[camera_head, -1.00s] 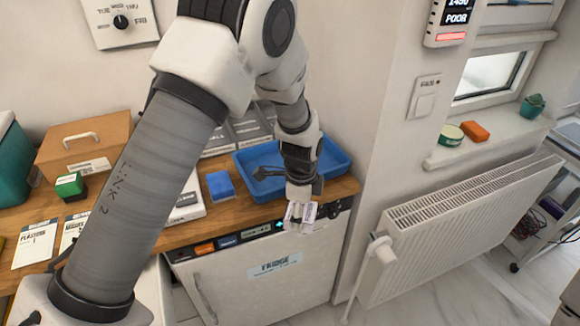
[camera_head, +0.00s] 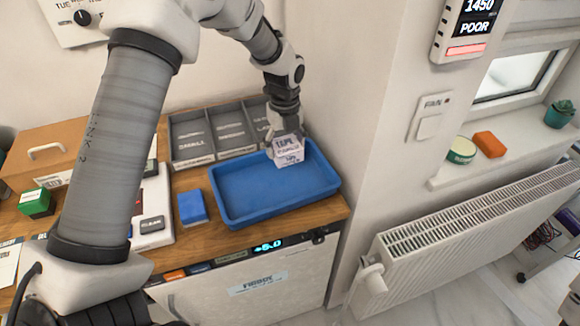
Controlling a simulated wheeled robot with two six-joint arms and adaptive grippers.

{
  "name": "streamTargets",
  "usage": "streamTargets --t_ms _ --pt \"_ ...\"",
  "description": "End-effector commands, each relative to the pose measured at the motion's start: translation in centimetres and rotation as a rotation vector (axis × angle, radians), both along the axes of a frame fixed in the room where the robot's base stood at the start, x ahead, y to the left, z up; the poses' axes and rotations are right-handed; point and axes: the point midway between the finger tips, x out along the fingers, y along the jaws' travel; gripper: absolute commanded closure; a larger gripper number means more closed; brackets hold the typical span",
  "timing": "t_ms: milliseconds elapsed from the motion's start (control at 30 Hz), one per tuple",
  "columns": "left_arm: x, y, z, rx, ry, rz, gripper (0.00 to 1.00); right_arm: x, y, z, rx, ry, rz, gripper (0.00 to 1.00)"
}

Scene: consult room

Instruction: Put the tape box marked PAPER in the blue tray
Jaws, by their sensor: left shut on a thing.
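My left gripper (camera_head: 284,130) is shut on a small white tape box (camera_head: 289,152). The box's front reads TAPE; the smaller word under it is too blurred to read surely. The box is at the back part of the blue tray (camera_head: 228,213), near its back rim. I cannot tell whether it touches the tray floor or hangs just above it. The rest of the tray looks empty. The gripper's fingers are partly hidden by the box and the wrist. My right gripper is not in view.
A grey sectioned organiser (camera_head: 192,150) stands behind the tray. A blue block (camera_head: 192,207) and a white device (camera_head: 153,225) lie left of it. A green box (camera_head: 36,203) is farther left. The wall is close on the tray's right, with a radiator (camera_head: 470,240) beyond.

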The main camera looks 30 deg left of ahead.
Motion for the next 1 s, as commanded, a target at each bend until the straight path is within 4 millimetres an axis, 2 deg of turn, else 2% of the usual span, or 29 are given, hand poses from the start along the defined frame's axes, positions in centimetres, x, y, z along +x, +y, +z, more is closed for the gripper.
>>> streamTargets --t_ms 500,600,933,967,1000 --pt "-0.2 0.0 -9.1 -0.001 0.004 0.002 0.63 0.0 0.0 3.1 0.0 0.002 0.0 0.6" --pt "-0.2 0.0 -9.8 -0.001 0.001 0.002 0.63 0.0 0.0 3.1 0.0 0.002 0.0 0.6" --pt "-0.2 0.0 -10.4 -0.001 0.001 0.002 0.63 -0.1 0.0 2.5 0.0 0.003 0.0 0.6" --pt "-0.2 0.0 -10.2 -0.001 0.001 0.002 0.18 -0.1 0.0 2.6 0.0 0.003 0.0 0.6" --pt "-0.2 0.0 -10.2 -0.001 0.001 0.002 0.03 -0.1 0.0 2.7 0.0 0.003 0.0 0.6"
